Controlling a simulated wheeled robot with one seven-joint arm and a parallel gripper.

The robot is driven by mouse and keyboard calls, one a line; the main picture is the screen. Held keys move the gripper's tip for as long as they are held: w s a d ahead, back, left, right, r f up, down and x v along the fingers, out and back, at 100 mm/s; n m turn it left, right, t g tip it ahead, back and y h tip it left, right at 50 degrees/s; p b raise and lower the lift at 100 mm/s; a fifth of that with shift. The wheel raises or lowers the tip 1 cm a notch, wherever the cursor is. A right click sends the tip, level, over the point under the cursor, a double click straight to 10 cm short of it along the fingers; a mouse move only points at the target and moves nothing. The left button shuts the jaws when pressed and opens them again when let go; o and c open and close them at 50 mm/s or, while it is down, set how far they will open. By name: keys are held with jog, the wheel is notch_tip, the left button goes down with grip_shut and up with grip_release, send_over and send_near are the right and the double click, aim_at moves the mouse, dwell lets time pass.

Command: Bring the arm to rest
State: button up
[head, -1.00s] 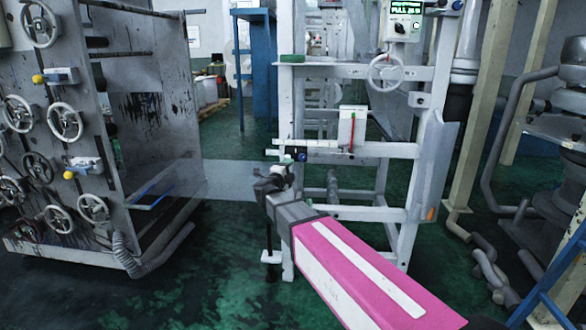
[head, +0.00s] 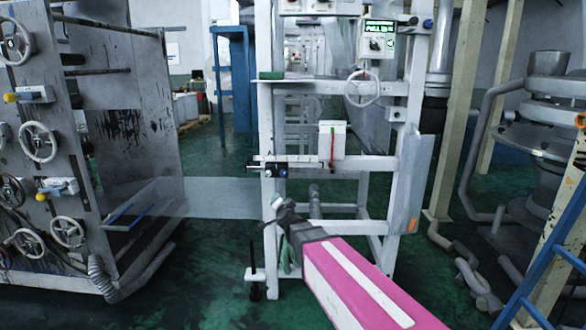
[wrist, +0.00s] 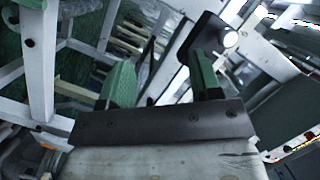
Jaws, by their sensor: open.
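My gripper (head: 277,207) is at the end of my pink and white arm, low in front of the white frame (head: 266,150) in the head view. In the wrist view my gripper (wrist: 160,85) shows two green fingers standing apart, with nothing between them. Parts of the white frame (wrist: 42,75) show behind and beside the fingers. I cannot tell how near the right finger is to the metal parts behind it.
A machine panel with several handwheels (head: 38,142) stands at the left. A ribbed hose (head: 100,275) hangs at its foot. Pipes (head: 470,265) and a blue ladder (head: 545,265) are at the right. The green floor (head: 200,285) is open between the panel and the frame.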

jog(key=s+d+f+n+g+h, duration=0.2)
jog(key=s+d+f+n+g, duration=0.2)
jog(key=s+d+f+g, duration=0.4)
jog(key=s+d+f+n+g+h, duration=0.1)
jog(key=s+d+f+n+g, duration=0.2)
jog(key=s+d+f+g, duration=0.5)
jog(key=s+d+f, duration=0.4)
jog(key=s+d, duration=0.4)
jog(key=shift+s+f+n+h, duration=0.2)
jog(key=shift+s+n+h, duration=0.05)
jog(key=shift+n+h, duration=0.15)
